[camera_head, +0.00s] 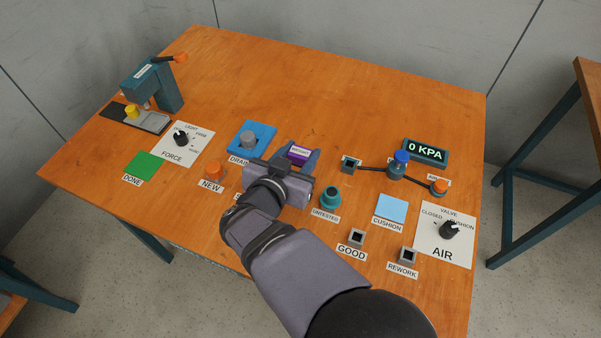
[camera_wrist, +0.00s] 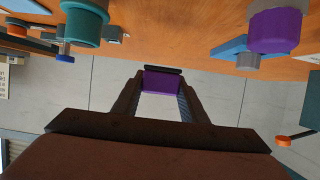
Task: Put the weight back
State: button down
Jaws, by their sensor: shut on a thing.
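My gripper (camera_head: 300,160) is shut on the purple weight (camera_head: 298,153), which sits between its fingertips near the middle of the table. A pale label shows at the weight's top, too small to read surely. In the wrist view, which looks upside down, the purple weight (camera_wrist: 160,83) is between the two dark fingers (camera_wrist: 162,78). It stands out against the grey background there, so it seems to be off the tabletop. The spot directly under my gripper is hidden, so I cannot tell where the weight's place is.
A blue DRAIN pad (camera_head: 268,130) with a grey cylinder (camera_head: 248,139) is just left of my gripper. An orange piece (camera_head: 213,171) is at NEW. A teal piece (camera_head: 330,197) at UNTESTED and a black socket (camera_head: 351,163) are close right. The table's back is clear.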

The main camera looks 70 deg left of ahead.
jog(key=shift+f, duration=3.35)
jog(key=shift+f+b, duration=0.2)
jog(key=shift+b, duration=0.1)
jog(key=c, duration=1.1)
grip_release()
jog(key=shift+r, duration=0.2)
jog(key=shift+v, duration=2)
